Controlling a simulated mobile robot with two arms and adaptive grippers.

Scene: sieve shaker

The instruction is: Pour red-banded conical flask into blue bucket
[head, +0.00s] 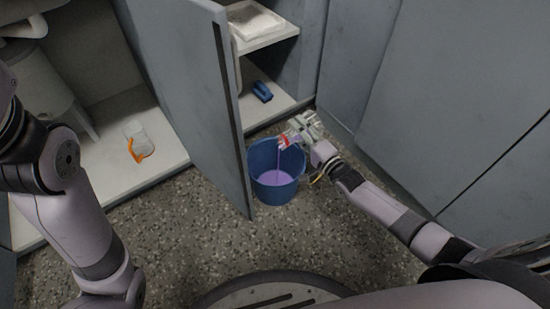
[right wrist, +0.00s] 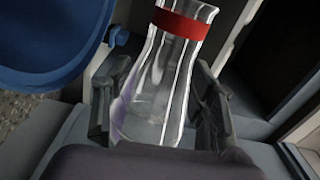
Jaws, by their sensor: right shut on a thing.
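The blue bucket (head: 262,158) stands on the speckled floor in front of the open cabinet, with purple liquid in its bottom. My right gripper (head: 308,128) is shut on the red-banded conical flask (head: 290,139) above the bucket's right rim. The flask is tipped with its mouth toward the bucket, and a thin purple stream falls from it into the bucket. In the right wrist view the clear flask (right wrist: 155,90) sits between the fingers, with a trace of purple along its side. The bucket (right wrist: 45,50) shows at the upper left there. My left gripper is out of view.
An open grey cabinet door (head: 195,95) stands just left of the bucket. An orange-marked clear vessel (head: 138,141) stands on the left cabinet's bottom. A blue object (head: 262,91) lies on the lower shelf. Closed grey panels (head: 440,80) bound the right side.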

